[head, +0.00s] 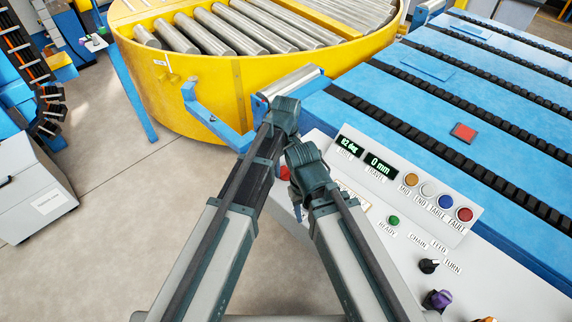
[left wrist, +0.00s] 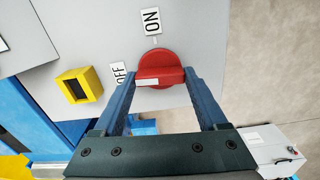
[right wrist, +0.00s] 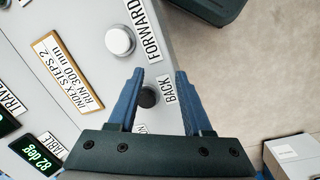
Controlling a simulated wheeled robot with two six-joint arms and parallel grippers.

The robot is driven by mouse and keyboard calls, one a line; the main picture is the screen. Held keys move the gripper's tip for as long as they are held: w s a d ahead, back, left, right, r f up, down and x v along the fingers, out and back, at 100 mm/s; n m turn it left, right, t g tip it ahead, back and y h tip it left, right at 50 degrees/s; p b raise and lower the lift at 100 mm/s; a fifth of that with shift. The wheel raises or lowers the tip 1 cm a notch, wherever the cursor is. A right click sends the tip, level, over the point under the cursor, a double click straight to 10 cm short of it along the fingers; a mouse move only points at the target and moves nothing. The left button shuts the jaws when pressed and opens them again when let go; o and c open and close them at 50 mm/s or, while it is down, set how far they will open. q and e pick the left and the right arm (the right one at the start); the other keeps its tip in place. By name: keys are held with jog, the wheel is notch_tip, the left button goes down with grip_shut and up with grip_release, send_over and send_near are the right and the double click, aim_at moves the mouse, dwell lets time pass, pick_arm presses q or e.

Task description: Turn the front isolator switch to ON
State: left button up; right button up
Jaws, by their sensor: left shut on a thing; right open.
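The front isolator switch (left wrist: 160,70) is a red round knob with a raised bar handle in the left wrist view. A white mark sits on the left part of the handle, on the side of the OFF label (left wrist: 119,74). The ON label (left wrist: 151,21) is above the knob. My left gripper (left wrist: 159,76) is shut on the handle, one finger at each end. Part of a red knob (head: 284,173) shows beside my grippers in the head view. My right gripper (right wrist: 159,73) is open over the panel, its fingers around a black button (right wrist: 148,97) by the BACK label.
A yellow square-framed fitting (left wrist: 79,85) is left of the switch. A grey button (right wrist: 120,40) marked FORWARD is near my right gripper. The console (head: 480,270) carries lamps, displays and knobs. A yellow roller turntable (head: 205,85) and blue chain conveyor (head: 430,95) stand behind.

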pick_arm(q)
jog(key=m, duration=0.8)
jog(key=shift+m, duration=0.3)
jog(key=m, duration=0.4)
jog(key=shift+m, duration=2.2)
jog(key=o, duration=1.3)
